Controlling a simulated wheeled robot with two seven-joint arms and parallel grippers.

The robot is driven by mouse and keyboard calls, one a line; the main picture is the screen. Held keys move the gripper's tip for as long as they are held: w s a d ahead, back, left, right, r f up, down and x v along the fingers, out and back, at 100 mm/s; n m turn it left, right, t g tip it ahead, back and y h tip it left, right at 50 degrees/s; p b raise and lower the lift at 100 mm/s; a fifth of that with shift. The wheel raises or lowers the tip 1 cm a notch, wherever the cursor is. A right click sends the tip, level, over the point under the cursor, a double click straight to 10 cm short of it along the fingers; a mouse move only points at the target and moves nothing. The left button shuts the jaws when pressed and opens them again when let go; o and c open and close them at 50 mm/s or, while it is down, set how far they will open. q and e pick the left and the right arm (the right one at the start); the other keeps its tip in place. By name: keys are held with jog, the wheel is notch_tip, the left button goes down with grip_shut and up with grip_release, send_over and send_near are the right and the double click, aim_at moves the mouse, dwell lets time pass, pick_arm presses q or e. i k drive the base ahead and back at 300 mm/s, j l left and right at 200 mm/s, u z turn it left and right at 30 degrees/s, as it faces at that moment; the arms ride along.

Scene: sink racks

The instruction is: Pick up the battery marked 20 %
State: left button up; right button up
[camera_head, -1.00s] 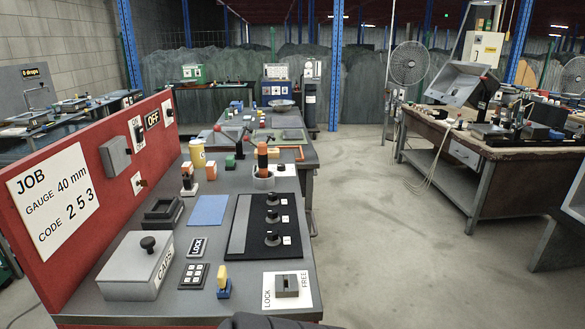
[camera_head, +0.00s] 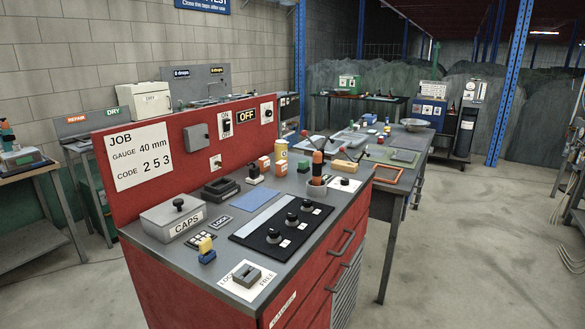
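I cannot make out a battery marked 20 % in the head view; no such marking is readable. Small items stand on the red workbench's grey top (camera_head: 228,238): an orange-and-white piece (camera_head: 264,165), an orange block (camera_head: 281,168), a green block (camera_head: 303,165) and a yellow can (camera_head: 281,150). I cannot tell whether any of these is a battery. Neither of my grippers shows in this view.
The bench holds a grey CAPS box (camera_head: 173,218), a black dial panel (camera_head: 270,236), a yellow-and-blue piece (camera_head: 206,252) and a LOCK/FREE plate (camera_head: 262,284). A red panel (camera_head: 183,157) backs it. Another table (camera_head: 405,178) stands behind. Floor at right (camera_head: 480,240) is clear.

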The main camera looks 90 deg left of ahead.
aim_at(264, 162)
jog(key=i+j+u, duration=0.25)
jog(key=u, duration=0.15)
jog(key=i+j+u, duration=0.15)
jog(key=i+u, duration=0.95)
jog(key=u, duration=0.15)
jog(key=i+u, duration=0.35)
jog(key=i+l+u, duration=0.1)
jog(key=i+u, duration=0.25)
jog(key=i+l+u, duration=0.15)
jog(key=u, duration=0.15)
jog(key=i+u, duration=0.1)
jog(key=u, duration=0.35)
jog(key=i+l+u, duration=0.15)
jog(key=u, duration=0.25)
jog(key=l+u, duration=0.15)
jog(key=u, duration=0.3)
jog(key=i+l+u, duration=0.15)
jog(key=u, duration=0.25)
jog(key=l+u, duration=0.2)
jog(key=u, duration=0.25)
jog(key=i+l+u, duration=0.1)
jog(key=u, duration=0.4)
jog(key=i+l+u, duration=0.1)
jog(key=l+u, duration=0.25)
jog(key=u, duration=0.15)
